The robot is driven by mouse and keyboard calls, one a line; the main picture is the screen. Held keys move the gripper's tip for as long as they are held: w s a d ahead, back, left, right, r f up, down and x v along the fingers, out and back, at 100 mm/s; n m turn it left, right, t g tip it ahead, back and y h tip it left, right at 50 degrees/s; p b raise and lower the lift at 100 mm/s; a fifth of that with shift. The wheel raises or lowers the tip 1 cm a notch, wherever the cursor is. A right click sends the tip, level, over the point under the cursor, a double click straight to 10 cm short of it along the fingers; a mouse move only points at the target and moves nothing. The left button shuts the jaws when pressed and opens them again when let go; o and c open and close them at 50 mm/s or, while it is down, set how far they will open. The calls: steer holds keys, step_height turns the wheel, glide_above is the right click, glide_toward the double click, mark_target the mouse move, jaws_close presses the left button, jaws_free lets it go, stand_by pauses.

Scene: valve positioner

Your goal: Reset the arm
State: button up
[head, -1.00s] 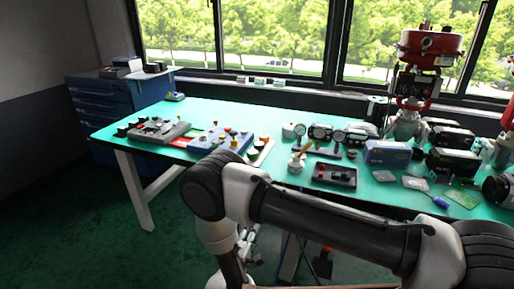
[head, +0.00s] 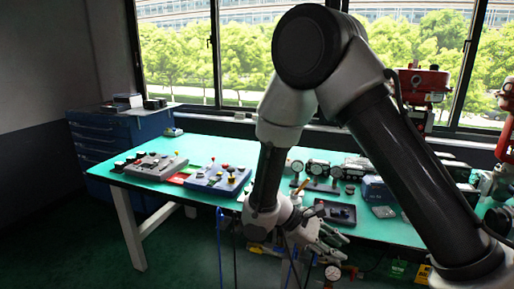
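My arm rises from the lower right to a raised elbow in front of the window, then hangs down to my gripper (head: 338,246). My gripper is in front of the green table's (head: 243,155) front edge, at about tabletop height in the picture. Its fingers look spread and nothing shows between them. The arm hides part of the window and the middle and right of the table.
A grey control box (head: 150,166) and a blue-grey control box (head: 217,179) sit on the table's left. Gauges (head: 318,168), a dark tray (head: 335,212) and a blue box (head: 376,189) lie near my arm. A blue drawer cabinet (head: 118,140) stands at the left. Floor at the front left is clear.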

steer(key=s+d+r+m+t+y, duration=0.2)
steer(key=s+d+r+m+y, duration=0.1)
steer(key=r, duration=0.5)
steer(key=s+d+r+m+t+y, duration=0.2)
steer(key=s+d+r+m+y, duration=0.2)
steer(key=d+r, duration=0.3)
steer(key=s+d+r+m+t+y, duration=0.1)
steer(key=s+d+r+m+y, duration=0.3)
steer(key=r, duration=0.5)
steer(key=shift+s+d+r+t, duration=0.4)
steer(key=shift+s+d, duration=0.35)
steer(key=shift+s, duration=0.35)
